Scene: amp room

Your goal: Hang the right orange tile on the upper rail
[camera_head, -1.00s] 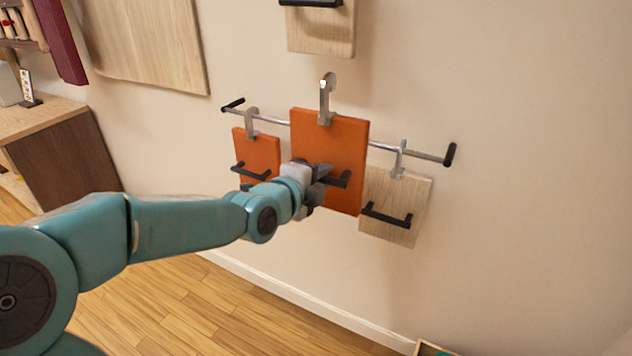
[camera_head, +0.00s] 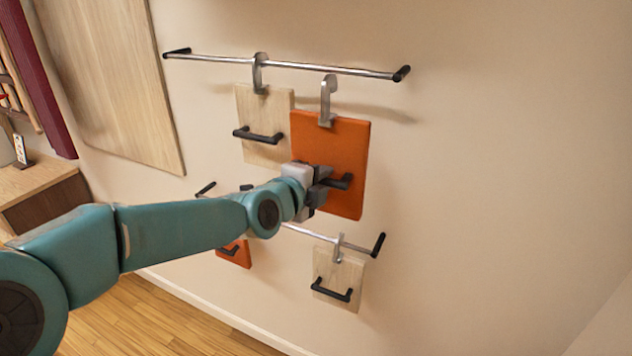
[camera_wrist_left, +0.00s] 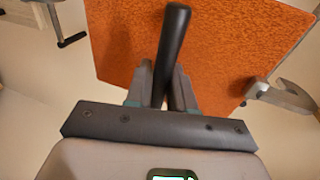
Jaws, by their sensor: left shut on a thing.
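The orange tile (camera_head: 338,140) is held upright in front of the wall, its grey hook (camera_head: 327,98) at its top. My left gripper (camera_head: 325,184) is shut on the tile's black handle, which also shows in the left wrist view (camera_wrist_left: 172,55). The upper rail (camera_head: 330,68) runs across the wall behind and above; the hook's top appears just below or overlapping the rail's line, and whether it touches cannot be told. A pale wooden tile (camera_head: 262,110) hangs on the upper rail to the left. My right gripper is not in view.
The lower rail (camera_head: 310,233) holds another orange tile (camera_head: 236,254), partly hidden by my arm, and a pale tile (camera_head: 336,280) at right. The upper rail is bare toward its right end. A large wooden panel (camera_head: 110,80) is at left.

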